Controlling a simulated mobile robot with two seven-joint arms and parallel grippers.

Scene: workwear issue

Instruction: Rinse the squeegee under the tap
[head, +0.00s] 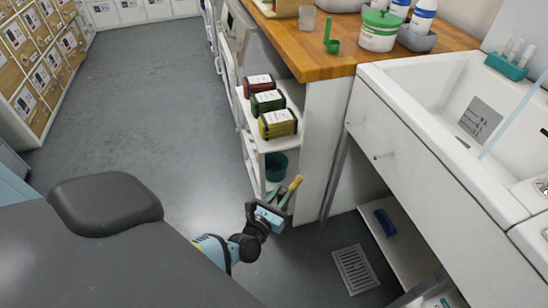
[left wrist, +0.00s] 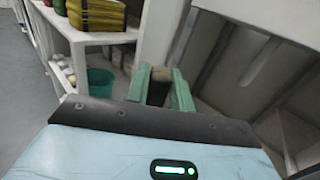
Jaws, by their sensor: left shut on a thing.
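My left gripper (head: 283,197) reaches down beside the white shelf unit, low in front of the sink cabinet. Its green fingers also show in the left wrist view (left wrist: 160,88), shut on a slim thing with a yellow end (head: 292,186). In the wrist view that held thing (left wrist: 158,76) looks tan on top and dark below; its far part is hidden, so I cannot tell whether it is the squeegee. The white sink (head: 408,80) is at the right, well above the gripper. A pale blue translucent strip (head: 510,118) slants over its basin. No tap is clearly visible. My right gripper is out of view.
The shelf unit (head: 291,143) holds red, green and yellow packs, with a teal bucket (head: 276,165) below. A wooden counter (head: 340,52) bears a green-lidded tub (head: 379,30). A blue object (head: 384,222) lies under the sink near a floor drain (head: 355,270). The left aisle is clear.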

